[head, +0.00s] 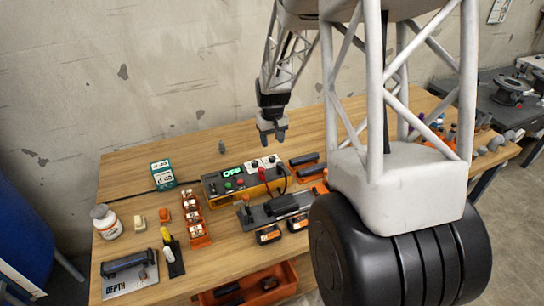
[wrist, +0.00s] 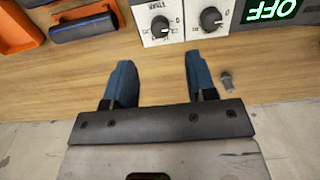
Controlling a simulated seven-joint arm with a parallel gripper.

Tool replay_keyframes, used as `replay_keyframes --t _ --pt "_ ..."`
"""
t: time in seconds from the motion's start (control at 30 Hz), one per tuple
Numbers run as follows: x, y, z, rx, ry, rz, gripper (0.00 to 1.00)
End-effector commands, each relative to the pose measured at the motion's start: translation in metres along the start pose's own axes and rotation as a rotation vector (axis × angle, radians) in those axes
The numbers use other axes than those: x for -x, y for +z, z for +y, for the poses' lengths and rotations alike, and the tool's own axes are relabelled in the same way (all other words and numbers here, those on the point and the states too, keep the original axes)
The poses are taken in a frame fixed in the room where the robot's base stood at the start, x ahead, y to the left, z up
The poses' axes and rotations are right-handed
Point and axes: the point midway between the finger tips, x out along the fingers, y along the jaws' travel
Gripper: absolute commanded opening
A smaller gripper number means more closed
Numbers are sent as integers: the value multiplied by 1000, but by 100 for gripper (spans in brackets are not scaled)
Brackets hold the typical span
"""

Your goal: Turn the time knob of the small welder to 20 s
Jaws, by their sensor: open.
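The small welder (head: 215,187) is a yellow and dark box on the bench, with a green display reading OFF. Two dark round knobs on white plates sit on its top: one knob (wrist: 159,26) left of the other knob (wrist: 210,18) in the wrist view, where the display (wrist: 271,10) appears upside down. Their labels are too small or cut off to tell which is the time knob or its setting. My gripper (head: 272,135) is open and empty, above and behind the welder. In the wrist view its blue fingertips (wrist: 158,68) are apart from both knobs.
A small grey part (wrist: 226,80) lies on the bench behind the welder. A red cable (head: 262,174) rises at the welder's right. An orange tray (head: 198,237) of parts stands to its left, and dark blocks lie to its right.

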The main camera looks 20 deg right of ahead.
Motion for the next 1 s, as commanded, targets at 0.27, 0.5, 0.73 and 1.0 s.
replay_keyframes --t 0.27,0.5,0.73,1.0 --pt "0 0 0 0 0 0 52" --pt "-7 0 0 0 0 0 52" --pt "-27 1 0 0 0 -1 52" --pt "-57 0 0 0 0 -2 52"
